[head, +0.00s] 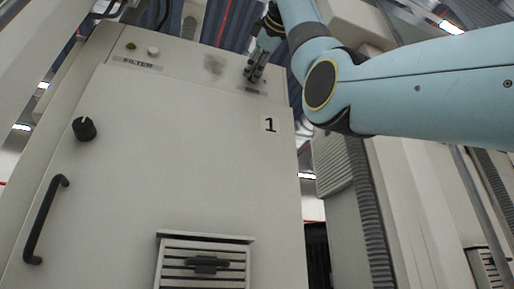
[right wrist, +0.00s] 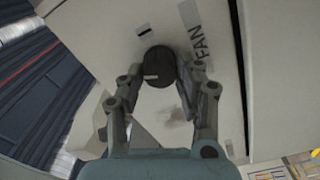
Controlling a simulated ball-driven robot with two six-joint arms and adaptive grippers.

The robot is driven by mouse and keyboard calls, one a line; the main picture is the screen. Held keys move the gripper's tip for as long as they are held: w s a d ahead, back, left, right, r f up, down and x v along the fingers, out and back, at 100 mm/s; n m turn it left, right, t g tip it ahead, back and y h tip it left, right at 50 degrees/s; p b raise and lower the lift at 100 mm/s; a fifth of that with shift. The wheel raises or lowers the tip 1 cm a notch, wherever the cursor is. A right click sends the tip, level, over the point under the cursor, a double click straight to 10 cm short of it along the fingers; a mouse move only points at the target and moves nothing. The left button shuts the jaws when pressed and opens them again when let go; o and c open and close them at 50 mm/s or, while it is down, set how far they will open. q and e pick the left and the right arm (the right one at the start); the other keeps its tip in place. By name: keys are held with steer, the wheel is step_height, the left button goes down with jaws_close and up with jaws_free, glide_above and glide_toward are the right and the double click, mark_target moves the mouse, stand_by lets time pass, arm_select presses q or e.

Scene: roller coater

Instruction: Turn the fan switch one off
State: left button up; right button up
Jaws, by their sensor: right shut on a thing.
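The fan switch is a round black knob (right wrist: 159,66) on the cabinet panel in the right wrist view, beside a label reading FAN (right wrist: 196,32). My right gripper (right wrist: 168,82) has its two fingers around the knob, one on each side, and is shut on it. In the head view my right gripper (head: 254,75) is at the top right of the cabinet front, and it hides most of the knob. A small dark label (head: 257,91) shows just below it. My left gripper is not in view.
The cabinet (head: 190,140) carries a label "1" (head: 270,125), a black knob (head: 84,128), a black handle (head: 45,219) and a vent (head: 204,264). A FILTER label (head: 137,63) is at the upper left. Ribbed grey machinery (head: 368,205) stands at the right.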

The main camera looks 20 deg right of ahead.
steer(key=n, duration=0.4)
steer(key=shift+f+n, duration=0.1)
steer(key=shift+n, duration=0.2)
steer(key=shift+b, duration=0.3)
steer(key=o, duration=1.1)
steer(key=shift+a, duration=0.1)
steer(key=shift+o, duration=0.2)
steer(key=s, duration=1.2)
steer(key=shift+d, duration=0.2)
